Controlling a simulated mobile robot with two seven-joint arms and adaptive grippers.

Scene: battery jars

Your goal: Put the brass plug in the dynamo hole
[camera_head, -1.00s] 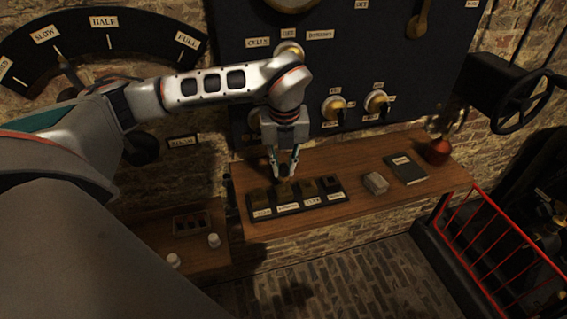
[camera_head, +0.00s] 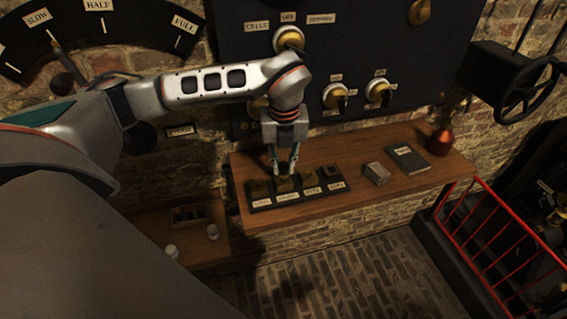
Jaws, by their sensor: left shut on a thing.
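My left gripper (camera_head: 283,170) points down over the black plug board (camera_head: 262,207) on the wooden shelf. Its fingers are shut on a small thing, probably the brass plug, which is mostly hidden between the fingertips. The fingertips are at the second block from the left (camera_head: 285,187). The label (camera_head: 287,196) in front of that block is too small to read surely, but may say dynamo. I cannot tell whether the plug is in the hole or just above it. My right gripper is not in view.
A grey box (camera_head: 377,173), a dark book (camera_head: 407,159) and a red flask (camera_head: 440,142) stand right of the board on the shelf (camera_head: 345,191). A dark panel with brass knobs (camera_head: 335,97) is behind. A red railing (camera_head: 497,238) is right.

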